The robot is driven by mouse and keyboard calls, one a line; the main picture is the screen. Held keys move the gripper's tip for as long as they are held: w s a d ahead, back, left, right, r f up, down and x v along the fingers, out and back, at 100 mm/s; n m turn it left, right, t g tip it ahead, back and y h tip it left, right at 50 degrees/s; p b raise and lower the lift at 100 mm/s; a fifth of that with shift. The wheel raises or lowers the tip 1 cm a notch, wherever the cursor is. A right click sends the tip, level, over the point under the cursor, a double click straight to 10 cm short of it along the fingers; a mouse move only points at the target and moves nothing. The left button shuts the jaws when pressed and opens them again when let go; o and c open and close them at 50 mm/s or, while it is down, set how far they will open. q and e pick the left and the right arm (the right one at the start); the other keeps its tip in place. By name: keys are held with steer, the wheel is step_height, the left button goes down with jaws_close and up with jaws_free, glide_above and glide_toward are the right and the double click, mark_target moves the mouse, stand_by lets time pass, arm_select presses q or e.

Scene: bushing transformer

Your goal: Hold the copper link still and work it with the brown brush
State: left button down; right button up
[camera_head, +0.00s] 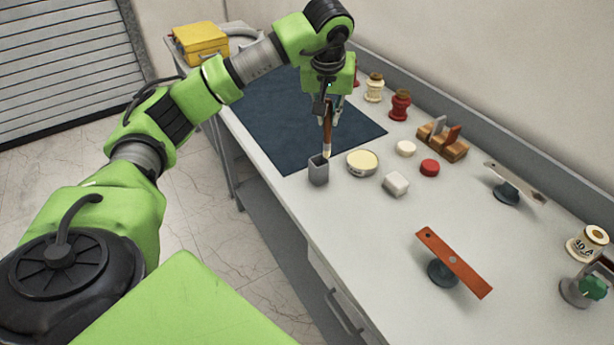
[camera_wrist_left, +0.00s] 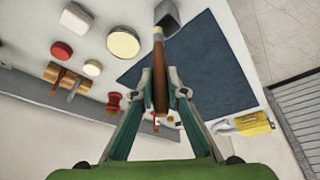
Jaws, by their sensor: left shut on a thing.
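My left gripper (camera_head: 328,106) is shut on the brown brush (camera_head: 327,134), whose handle runs downward from the fingers. The pale brush tip is at the rim of a small grey square cup (camera_head: 318,171); I cannot tell whether it is inside or just above. In the left wrist view the brush (camera_wrist_left: 160,60) lies between the fingers (camera_wrist_left: 160,88), its tip toward the grey cup (camera_wrist_left: 167,15). The copper link (camera_head: 453,262), a flat orange-brown bar, rests on a dark round stand (camera_head: 441,274) near the front. No gripper touches it. My right gripper is not in view.
A round tin (camera_head: 362,163), a white block (camera_head: 396,184) and a red lid (camera_head: 430,168) stand close right of the cup. A grey bar (camera_head: 516,182) sits on another stand. A wooden holder (camera_head: 443,142) is behind. A dark mat (camera_head: 290,120) lies at left.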

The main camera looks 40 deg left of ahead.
arm_select(q)
step_height(320, 180, down, 9)
steer(key=a+p, duration=0.2)
steer(key=p, duration=0.1)
steer(key=shift+n, duration=0.3)
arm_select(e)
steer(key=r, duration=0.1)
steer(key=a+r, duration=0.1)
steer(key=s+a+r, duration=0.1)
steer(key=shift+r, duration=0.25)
arm_select(q)
steer(key=shift+f, duration=0.15)
steer(key=shift+f, duration=0.15)
steer(key=c, duration=2)
jaws_free()
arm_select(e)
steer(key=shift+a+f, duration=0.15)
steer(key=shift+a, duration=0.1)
